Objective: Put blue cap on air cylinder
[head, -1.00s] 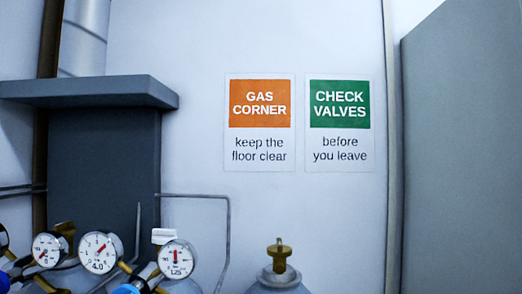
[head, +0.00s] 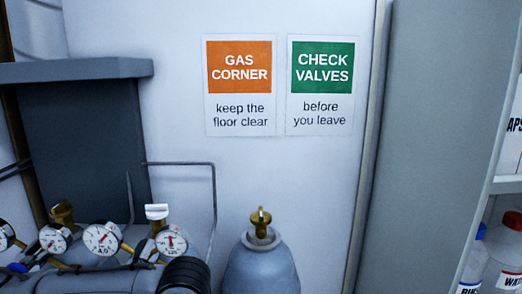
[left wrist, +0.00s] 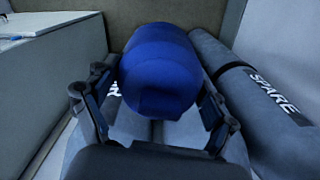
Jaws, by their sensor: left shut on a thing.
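In the left wrist view, my left gripper (left wrist: 158,98) is shut on the blue cap (left wrist: 160,65), a rounded blue piece with a finger on each side. In the head view, a grey-blue gas cylinder (head: 260,272) stands upright at bottom centre with a bare brass valve (head: 260,221) on top. No label shows on it, so I cannot tell from this view whether it is the air cylinder. A grey cylinder lettered SPARE (left wrist: 270,92) shows right of the cap in the wrist view. My right gripper is not in view.
Pressure gauges (head: 101,239) and pipes crowd the lower left, beside a black ribbed part (head: 186,275). A dark ledge (head: 80,69) juts from the wall. A grey panel (head: 425,150) and a shelf with bottles (head: 503,255) stand at right.

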